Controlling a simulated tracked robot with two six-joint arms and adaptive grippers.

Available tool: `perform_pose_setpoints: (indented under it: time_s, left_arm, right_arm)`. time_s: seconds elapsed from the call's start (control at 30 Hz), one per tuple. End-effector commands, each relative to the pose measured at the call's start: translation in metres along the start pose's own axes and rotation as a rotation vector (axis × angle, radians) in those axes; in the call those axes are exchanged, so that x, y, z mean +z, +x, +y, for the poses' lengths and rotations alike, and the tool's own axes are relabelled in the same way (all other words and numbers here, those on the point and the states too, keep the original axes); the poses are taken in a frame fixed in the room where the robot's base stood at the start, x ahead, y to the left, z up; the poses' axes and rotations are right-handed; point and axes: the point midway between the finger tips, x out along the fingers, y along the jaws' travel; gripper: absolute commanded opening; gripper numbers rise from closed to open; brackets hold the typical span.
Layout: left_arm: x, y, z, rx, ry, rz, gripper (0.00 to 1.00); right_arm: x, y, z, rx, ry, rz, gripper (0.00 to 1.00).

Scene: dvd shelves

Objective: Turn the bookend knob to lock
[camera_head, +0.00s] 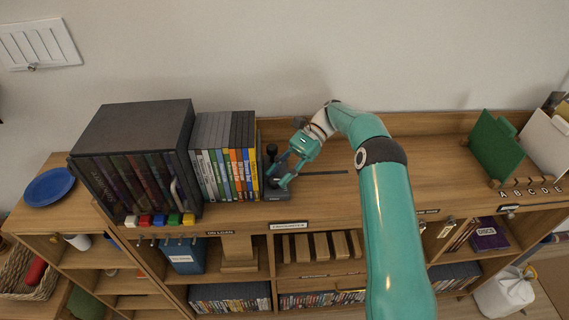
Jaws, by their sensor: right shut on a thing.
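The dark bookend (275,193) stands on the shelf top at the right end of a row of upright DVD cases (222,160). My right gripper (279,180), teal, reaches in from the right and is shut on part of the bookend. Its fingers hide much of the bookend, so I cannot tell exactly which part is between them. My left gripper is out of view.
A large black box set (135,130) stands left of the cases, with coloured blocks (160,220) at its front edge. A dark slot (325,172) runs right along the shelf top. Green and white dividers (497,145) stand far right. The wood between is clear.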

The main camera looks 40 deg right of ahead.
Motion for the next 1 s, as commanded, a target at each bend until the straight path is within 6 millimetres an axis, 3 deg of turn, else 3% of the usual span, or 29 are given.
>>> perform_pose_setpoints:
  time_s: [0.2,0.73,0.77,0.9,1.0]
  left_arm:
    - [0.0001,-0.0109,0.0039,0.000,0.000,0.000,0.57]
    - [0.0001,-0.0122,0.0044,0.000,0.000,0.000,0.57]
    - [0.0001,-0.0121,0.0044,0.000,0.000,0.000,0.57]
    - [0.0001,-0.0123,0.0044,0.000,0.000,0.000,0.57]
    - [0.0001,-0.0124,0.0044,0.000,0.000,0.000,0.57]
  right_arm:
    - [-0.0014,0.0057,0.0012,0.078,-0.013,-0.009,0.00]
    - [-0.0031,0.0067,0.0016,0.099,-0.019,-0.011,0.00]
    - [-0.0031,0.0067,0.0016,0.099,-0.019,-0.011,0.38]
    - [-0.0028,0.0055,0.0012,0.094,-0.021,-0.009,0.58]
    - [-0.0021,0.0044,0.0007,0.090,-0.023,-0.008,0.58]
